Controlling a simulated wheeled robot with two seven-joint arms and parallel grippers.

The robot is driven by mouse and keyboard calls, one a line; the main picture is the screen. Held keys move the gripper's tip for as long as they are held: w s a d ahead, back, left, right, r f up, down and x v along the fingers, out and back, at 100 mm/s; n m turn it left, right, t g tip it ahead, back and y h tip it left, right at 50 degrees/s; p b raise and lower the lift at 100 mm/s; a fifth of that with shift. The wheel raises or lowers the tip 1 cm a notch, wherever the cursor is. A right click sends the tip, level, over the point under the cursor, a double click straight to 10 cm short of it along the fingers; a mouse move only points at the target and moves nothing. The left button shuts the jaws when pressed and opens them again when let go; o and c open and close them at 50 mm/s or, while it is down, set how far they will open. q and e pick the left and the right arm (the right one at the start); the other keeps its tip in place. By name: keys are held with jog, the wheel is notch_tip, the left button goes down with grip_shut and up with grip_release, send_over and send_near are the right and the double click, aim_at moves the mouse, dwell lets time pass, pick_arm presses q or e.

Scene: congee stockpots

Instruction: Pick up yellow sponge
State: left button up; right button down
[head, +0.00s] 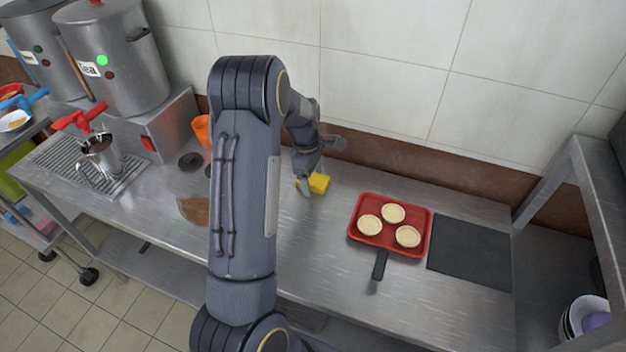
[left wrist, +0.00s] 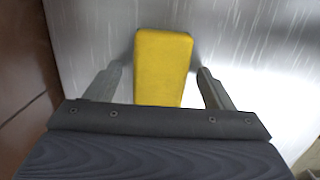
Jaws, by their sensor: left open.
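The yellow sponge (head: 319,183) lies on the steel counter in the head view, left of the red tray. It also shows in the left wrist view (left wrist: 162,68), between my two fingers, with its near end hidden by the gripper body. My left gripper (head: 305,185) is at the sponge, pointing down. In the left wrist view my left gripper (left wrist: 160,88) is open, with one finger on each side of the sponge and a visible gap on both sides. My right gripper is not in these views.
A red tray (head: 355,230) with a dark handle holds three pale round pastry shells, right of the sponge. A dark mat (head: 468,252) lies beyond it. An orange cup (head: 202,130) stands near the wall. A brown, flat item (head: 193,209) lies left of my arm.

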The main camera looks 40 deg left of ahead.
pick_arm(q)
jog(key=shift+f, duration=0.25)
jog(key=shift+c, duration=0.4)
jog(key=c, duration=1)
